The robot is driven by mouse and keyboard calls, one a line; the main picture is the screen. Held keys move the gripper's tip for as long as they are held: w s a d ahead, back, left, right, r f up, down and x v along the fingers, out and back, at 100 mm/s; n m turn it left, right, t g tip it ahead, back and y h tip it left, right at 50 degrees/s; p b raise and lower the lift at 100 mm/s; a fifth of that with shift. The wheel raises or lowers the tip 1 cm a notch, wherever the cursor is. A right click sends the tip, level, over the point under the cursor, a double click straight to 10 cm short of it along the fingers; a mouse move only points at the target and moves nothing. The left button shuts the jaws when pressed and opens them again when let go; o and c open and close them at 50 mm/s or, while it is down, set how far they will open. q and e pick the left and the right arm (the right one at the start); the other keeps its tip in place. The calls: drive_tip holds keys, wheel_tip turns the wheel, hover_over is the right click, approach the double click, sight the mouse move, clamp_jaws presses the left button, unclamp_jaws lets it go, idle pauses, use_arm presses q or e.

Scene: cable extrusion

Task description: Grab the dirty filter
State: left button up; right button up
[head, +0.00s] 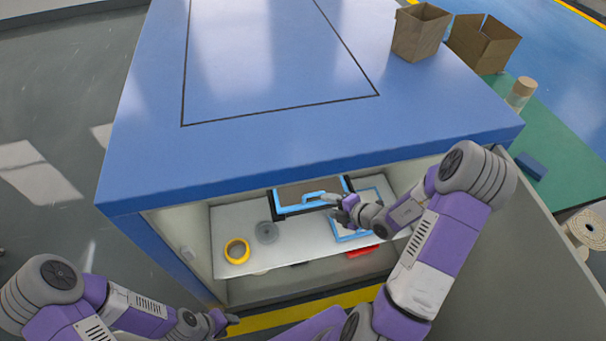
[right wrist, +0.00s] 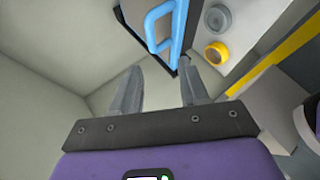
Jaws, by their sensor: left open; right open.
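A blue-framed filter with a dark grey-brown panel (head: 297,190) sits upright at the back of the open cabinet and looks like the dirty one. Its blue handle (head: 300,202) faces out; the handle also shows in the right wrist view (right wrist: 153,28). A second blue frame with a paler panel (head: 347,236) lies on the white shelf, partly hidden by my right arm. My right gripper (head: 337,205) is open and empty, close to the handle's right end in the head view; contact is not clear. It also shows in the right wrist view (right wrist: 158,85). My left gripper (head: 228,321) is open, low outside the cabinet.
The white shelf (head: 228,218) holds a yellow ring (head: 237,251) and a grey disc (head: 266,232). A red item (head: 362,251) lies below the shelf's front. The open cabinet door (head: 520,250) stands at right. Cardboard boxes (head: 420,32) are at the upper right.

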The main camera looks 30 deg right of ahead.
sight(316, 195)
drive_tip(key=shift+m+h, duration=0.4)
drive_tip(key=shift+m, duration=0.3)
drive_tip(key=w+f+b, duration=0.1)
drive_tip(key=w, duration=0.1)
drive_tip(key=w+f+b, duration=0.2)
drive_tip(key=w, duration=0.1)
drive_tip(key=shift+w+a, duration=0.1)
drive_tip(key=shift+w, duration=0.25)
drive_tip(key=shift+w+a+f, duration=0.1)
drive_tip(key=shift+w+f, duration=0.15)
drive_tip(key=shift+w, duration=0.2)
clamp_jaws()
